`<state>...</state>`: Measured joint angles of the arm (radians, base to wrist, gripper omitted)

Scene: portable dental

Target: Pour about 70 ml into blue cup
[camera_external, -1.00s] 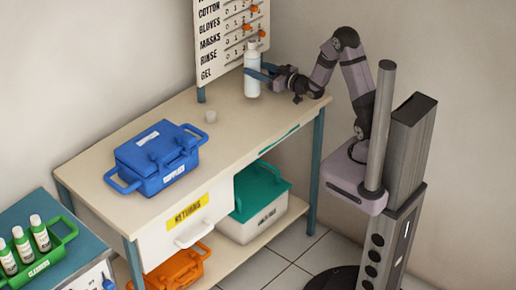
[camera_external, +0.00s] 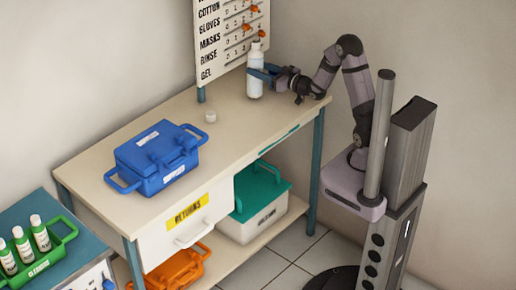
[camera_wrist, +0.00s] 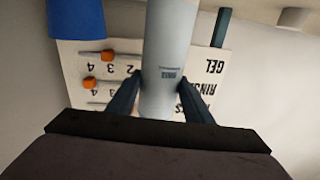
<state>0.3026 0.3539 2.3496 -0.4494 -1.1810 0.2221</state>
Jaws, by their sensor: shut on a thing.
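A white bottle (camera_external: 255,82) is upright at the far right end of the bench in the external view. My gripper (camera_external: 263,73) is shut on its side. In the wrist view the bottle (camera_wrist: 168,60) stands between my two dark fingers (camera_wrist: 158,88), with small print on it. I cannot tell whether its base touches the bench. A plain blue object (camera_wrist: 75,18), likely the blue cup, is cut off at the top left of the wrist view. I cannot make it out in the external view. The bottle's contents are not visible.
A small whitish cap-like piece (camera_external: 210,116) lies on the bench (camera_external: 232,133). A blue lidded box (camera_external: 158,160) with handles stands at the bench's left. A supply board (camera_external: 228,40) with orange pegs rises behind the bottle. The bench middle is mostly clear.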

